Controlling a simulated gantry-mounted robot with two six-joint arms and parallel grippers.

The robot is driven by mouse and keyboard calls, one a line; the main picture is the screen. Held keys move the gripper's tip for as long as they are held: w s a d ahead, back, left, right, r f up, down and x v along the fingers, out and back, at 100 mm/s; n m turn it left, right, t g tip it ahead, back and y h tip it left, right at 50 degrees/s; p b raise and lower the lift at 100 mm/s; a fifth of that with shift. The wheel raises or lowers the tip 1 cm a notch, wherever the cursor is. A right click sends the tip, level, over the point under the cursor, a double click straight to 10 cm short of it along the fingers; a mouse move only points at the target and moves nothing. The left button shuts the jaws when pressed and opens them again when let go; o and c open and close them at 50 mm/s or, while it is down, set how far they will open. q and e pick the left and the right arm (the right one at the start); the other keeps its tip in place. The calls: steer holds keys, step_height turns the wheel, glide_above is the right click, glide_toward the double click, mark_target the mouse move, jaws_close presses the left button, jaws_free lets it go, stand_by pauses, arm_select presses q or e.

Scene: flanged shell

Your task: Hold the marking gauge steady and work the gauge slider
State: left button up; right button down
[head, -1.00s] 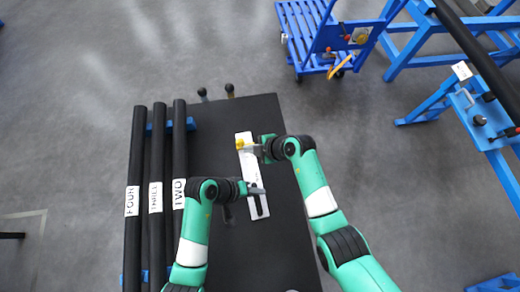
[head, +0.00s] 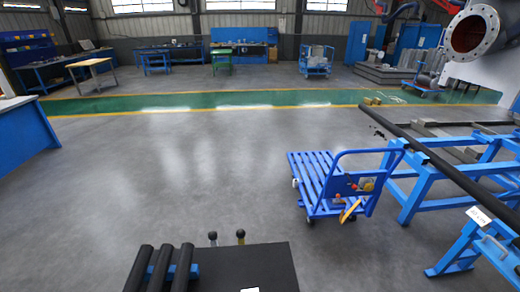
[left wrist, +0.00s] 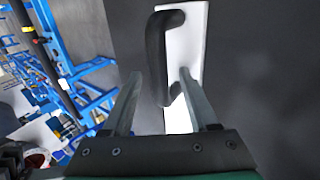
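The marking gauge is a long white plate (left wrist: 185,45) on the dark table, seen in the left wrist view. A black bow-shaped handle (left wrist: 156,60) stands on it. My left gripper (left wrist: 158,88) is open, one finger on each side of the handle, with gaps showing between the fingers and the handle. In the head view only a small white piece (head: 250,290), likely the gauge's end, shows at the bottom edge. The gauge slider cannot be made out, and my right gripper is in no current frame.
In the head view the dark table (head: 235,265) has black tubes (head: 160,268) on its left side and two knobbed levers (head: 240,236) at its far edge. A blue cart (head: 320,180) and blue racks (head: 420,185) stand to the right. The floor beyond the table is open.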

arm_select(q)
steer(key=v, duration=1.2)
